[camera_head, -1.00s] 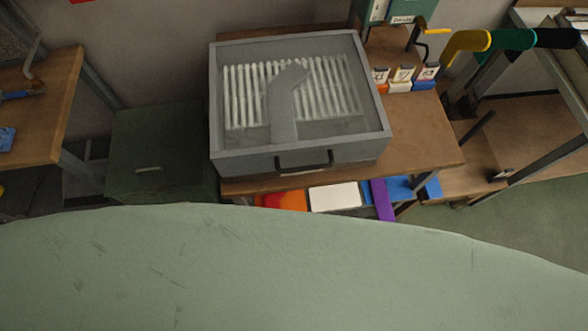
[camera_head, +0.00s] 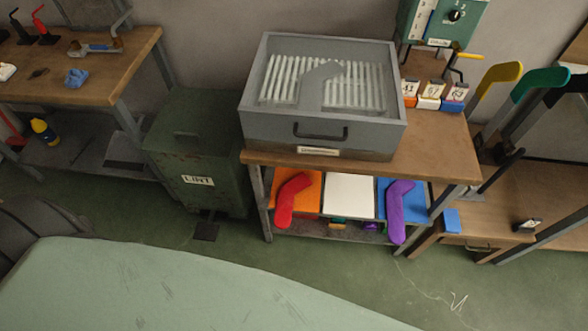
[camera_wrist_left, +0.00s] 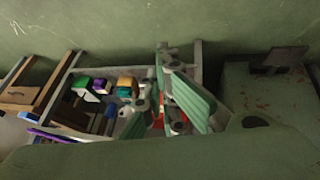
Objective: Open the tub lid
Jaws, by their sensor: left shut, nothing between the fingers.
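A grey box-like tub (camera_head: 260,131) stands on a wooden bench in the head view. Its clear lid (camera_head: 345,60) lies closed over it, with pale ribs and a bent sock-shaped form visible beneath. A dark handle (camera_head: 320,132) is at its front. My left gripper (camera_wrist_left: 195,100) shows in the left wrist view, with green finger pads; it is shut and empty. It is not in the head view, so its distance from the tub cannot be told. My right gripper is in neither view.
A green bin labelled LINT (camera_head: 165,165) stands left of the bench (camera_head: 440,150). Yellow (camera_head: 500,78) and green (camera_head: 540,82) forms stand at right. Green floor (camera_head: 330,275) is open in front.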

